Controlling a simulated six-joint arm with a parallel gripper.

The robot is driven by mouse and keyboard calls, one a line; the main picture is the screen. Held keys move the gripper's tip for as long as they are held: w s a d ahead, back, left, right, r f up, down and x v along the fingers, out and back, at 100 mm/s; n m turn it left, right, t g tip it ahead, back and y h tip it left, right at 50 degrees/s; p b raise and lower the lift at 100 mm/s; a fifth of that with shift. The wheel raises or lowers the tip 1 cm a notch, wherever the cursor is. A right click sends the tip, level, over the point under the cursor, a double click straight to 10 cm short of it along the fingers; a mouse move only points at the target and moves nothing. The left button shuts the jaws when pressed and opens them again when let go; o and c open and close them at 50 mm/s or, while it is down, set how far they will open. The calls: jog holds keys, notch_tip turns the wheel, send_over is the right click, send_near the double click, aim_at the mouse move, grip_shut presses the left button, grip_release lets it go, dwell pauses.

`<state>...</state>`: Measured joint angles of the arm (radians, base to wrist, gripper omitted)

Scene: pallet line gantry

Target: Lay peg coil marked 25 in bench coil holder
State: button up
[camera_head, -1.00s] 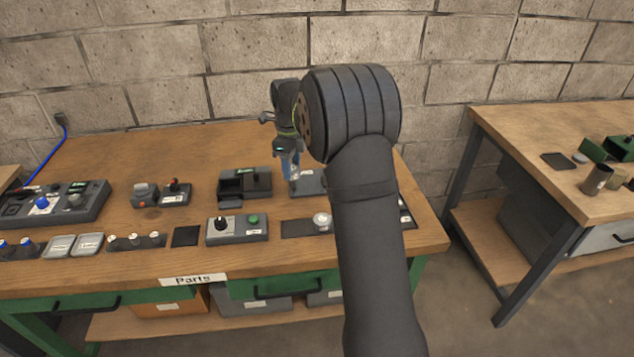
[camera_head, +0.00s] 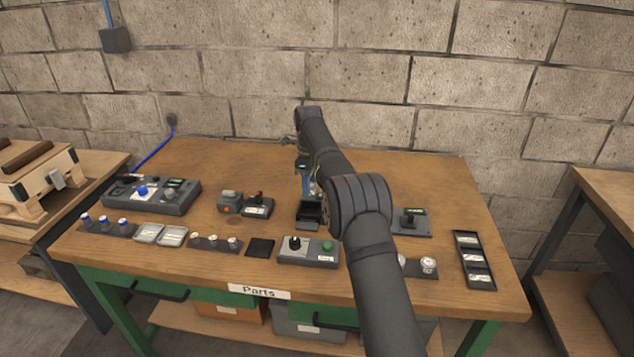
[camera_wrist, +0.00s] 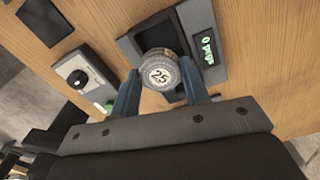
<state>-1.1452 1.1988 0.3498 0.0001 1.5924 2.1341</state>
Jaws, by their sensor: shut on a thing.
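The coil marked 25 (camera_wrist: 160,76) is a round grey piece with a pale top bearing the number. In the wrist view my gripper (camera_wrist: 160,88) is shut on it, one blue finger on each side. The black bench holder (camera_wrist: 203,14) has a dark recess, and the coil overlaps this recess in the wrist view. I cannot tell whether the coil touches it. In the head view my gripper (camera_head: 306,186) points down just above and behind the open holder (camera_head: 308,225). My arm hides the holder's right part and the coil is too small to make out.
A box with a black knob and green button (camera_head: 309,250) stands in front of the holder. A small red-topped device (camera_head: 257,207) is to its left. The bench's back strip is clear.

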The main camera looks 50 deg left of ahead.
jog(key=shift+f, duration=2.85)
jog(key=shift+f, duration=0.4)
jog(key=o, duration=1.6)
jog(key=shift+r, duration=3.5)
jog(key=shift+f, duration=3.25)
jog(key=shift+r, duration=0.1)
